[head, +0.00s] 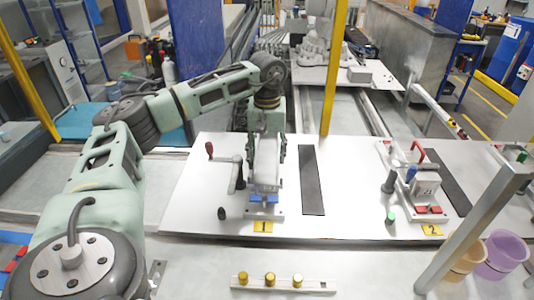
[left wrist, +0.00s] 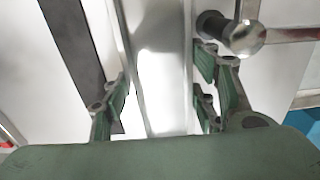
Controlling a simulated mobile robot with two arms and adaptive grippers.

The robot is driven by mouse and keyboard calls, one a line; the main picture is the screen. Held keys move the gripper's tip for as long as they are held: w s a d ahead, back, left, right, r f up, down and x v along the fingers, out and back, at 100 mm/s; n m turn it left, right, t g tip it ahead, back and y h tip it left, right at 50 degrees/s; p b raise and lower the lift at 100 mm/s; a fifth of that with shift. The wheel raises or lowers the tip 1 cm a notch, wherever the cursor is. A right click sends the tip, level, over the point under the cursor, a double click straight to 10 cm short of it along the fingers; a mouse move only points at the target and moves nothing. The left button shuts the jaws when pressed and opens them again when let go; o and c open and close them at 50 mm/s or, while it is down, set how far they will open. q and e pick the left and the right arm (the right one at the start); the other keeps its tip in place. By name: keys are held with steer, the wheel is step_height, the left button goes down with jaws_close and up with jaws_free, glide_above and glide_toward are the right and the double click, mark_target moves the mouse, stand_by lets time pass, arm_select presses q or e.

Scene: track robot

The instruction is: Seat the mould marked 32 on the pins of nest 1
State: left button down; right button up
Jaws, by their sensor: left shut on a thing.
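My left gripper (head: 266,150) points down over nest 1 (head: 264,213) and is shut on a pale grey mould (head: 266,172). In the left wrist view the mould (left wrist: 162,60) is a shiny pale strip between the green fingers. No number can be read on it. Nest 1 has a grey base, a blue part (head: 262,198) at the front and a yellow label 1 (head: 263,227). The mould is directly above or at the nest. Its underside and the pins are hidden, so I cannot tell whether they touch. My right gripper is not in view.
A red-knobbed crank (head: 230,165) stands close left of nest 1; a black strip (head: 311,180) lies to its right. Nest 2 (head: 430,212), with a numbered block (head: 427,187) and red handle, is at the right. A bar with brass knobs (head: 283,284) lies in front.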

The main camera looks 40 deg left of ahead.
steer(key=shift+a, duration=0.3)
arm_select(q)
steer(key=shift+f, duration=0.45)
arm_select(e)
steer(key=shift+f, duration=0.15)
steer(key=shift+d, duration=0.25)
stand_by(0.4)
arm_select(q)
steer(key=shift+f+b, duration=0.7)
steer(key=shift+f, duration=0.15)
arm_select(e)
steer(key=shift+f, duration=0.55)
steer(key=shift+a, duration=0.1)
arm_select(q)
steer(key=c, duration=0.7)
jaws_free()
steer(key=shift+r, duration=0.1)
steer(key=shift+o, duration=0.4)
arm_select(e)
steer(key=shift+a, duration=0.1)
